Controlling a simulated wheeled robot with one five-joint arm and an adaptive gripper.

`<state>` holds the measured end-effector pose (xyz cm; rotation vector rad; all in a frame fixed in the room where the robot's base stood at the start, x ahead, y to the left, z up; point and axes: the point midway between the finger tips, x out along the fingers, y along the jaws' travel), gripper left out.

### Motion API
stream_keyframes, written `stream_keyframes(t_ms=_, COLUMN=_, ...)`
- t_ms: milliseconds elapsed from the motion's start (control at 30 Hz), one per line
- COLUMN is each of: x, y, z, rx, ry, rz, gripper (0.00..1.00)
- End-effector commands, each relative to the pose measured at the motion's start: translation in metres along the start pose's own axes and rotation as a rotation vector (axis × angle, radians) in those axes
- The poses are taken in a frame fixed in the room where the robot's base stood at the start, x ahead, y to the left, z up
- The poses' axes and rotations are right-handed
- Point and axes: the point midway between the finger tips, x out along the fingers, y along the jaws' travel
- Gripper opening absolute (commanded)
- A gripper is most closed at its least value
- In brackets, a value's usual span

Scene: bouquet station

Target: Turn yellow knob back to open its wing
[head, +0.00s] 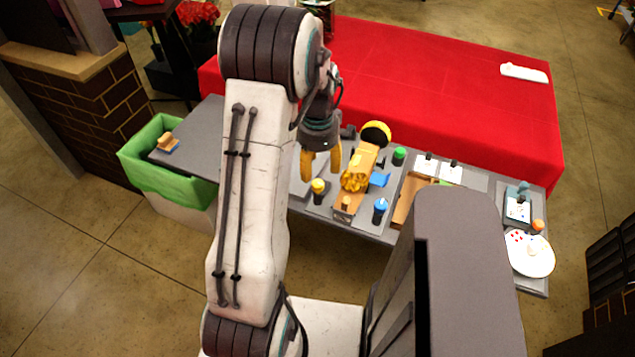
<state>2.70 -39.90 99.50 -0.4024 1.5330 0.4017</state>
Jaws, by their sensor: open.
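The yellow knob (318,186) has a rounded yellow top on a dark stem and stands upright on the grey bench. My gripper (321,171) points down above it, with its two yellow fingers apart and nothing between them. I cannot tell the exact height gap. A wooden fixture (367,160) stands just right of the knob. A yellow piece (354,179), perhaps the yellow wing, lies over its middle. I cannot tell how far it is turned. My arm hides part of the bench on the left.
A blue knob (380,207) and a green knob (399,155) stand right of the fixture. A black and yellow disc (376,134) is at its far end. A wooden tray (407,202) lies further right. A green-lined bin (160,171) is left; a red-covered table (450,90) is behind.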

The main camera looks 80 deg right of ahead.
Motion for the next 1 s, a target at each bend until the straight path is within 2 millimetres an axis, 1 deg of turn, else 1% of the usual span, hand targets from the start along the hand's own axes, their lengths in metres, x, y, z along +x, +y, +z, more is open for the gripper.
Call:
stream_keyframes(t_ms=300, x=0.037, y=0.001, z=0.001, rx=0.007, ry=-0.002, rz=0.004, gripper=0.55)
stream_keyframes(t_ms=500, x=0.058, y=0.001, z=0.001, rx=0.006, ry=-0.002, rz=0.003, gripper=0.55)
stream_keyframes(t_ms=700, x=0.068, y=0.000, z=0.000, rx=0.006, ry=-0.001, rz=0.001, gripper=0.55)
stream_keyframes(t_ms=1000, x=0.069, y=0.000, z=0.000, rx=0.006, ry=0.000, rz=0.000, gripper=0.55)
